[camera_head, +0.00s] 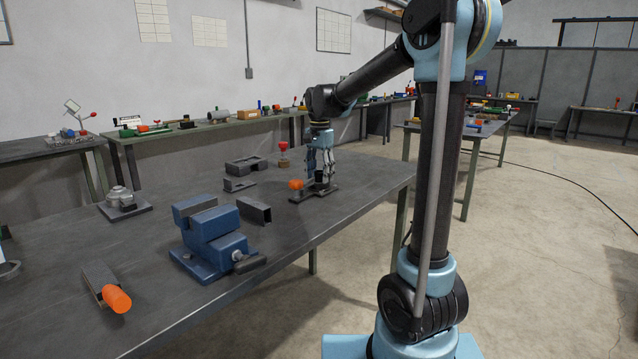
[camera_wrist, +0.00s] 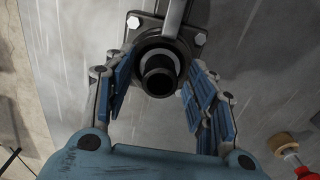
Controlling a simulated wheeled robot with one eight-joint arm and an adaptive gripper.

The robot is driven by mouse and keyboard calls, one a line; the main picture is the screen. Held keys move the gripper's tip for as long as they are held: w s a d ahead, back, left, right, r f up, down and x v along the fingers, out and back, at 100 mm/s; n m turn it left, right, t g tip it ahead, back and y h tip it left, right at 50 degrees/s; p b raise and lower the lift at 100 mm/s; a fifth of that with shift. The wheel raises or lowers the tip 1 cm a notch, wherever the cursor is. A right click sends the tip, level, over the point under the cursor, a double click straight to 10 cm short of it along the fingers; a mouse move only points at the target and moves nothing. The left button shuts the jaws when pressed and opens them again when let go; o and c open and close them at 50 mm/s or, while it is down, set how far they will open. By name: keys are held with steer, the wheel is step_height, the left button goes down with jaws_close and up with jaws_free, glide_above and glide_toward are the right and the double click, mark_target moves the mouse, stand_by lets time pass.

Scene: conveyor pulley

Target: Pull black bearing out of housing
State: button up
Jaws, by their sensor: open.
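The black bearing (camera_wrist: 158,80) shows in the wrist view as a dark round hollow end inside the ring of its housing (camera_wrist: 190,42), a bolted metal flange. My gripper (camera_wrist: 160,88) is open, with one blue-padded finger on each side of the bearing; I see gaps between the pads and it. In the head view my gripper (camera_head: 320,168) points straight down over the dark base plate of the housing (camera_head: 315,194). The bearing there is small and partly hidden by the fingers.
An orange piece (camera_head: 296,184) is just left of the gripper. A red-topped tool (camera_head: 283,152) stands behind it. A blue vise (camera_head: 212,240), grey metal channels (camera_head: 254,210) and an orange-ended bar (camera_head: 117,299) are on the same bench. The bench's front right is clear.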

mark_target(320, 171)
steer(key=shift+c, duration=0.6)
jaws_close()
steer(key=shift+r, duration=0.7)
steer(key=shift+r, duration=2.6)
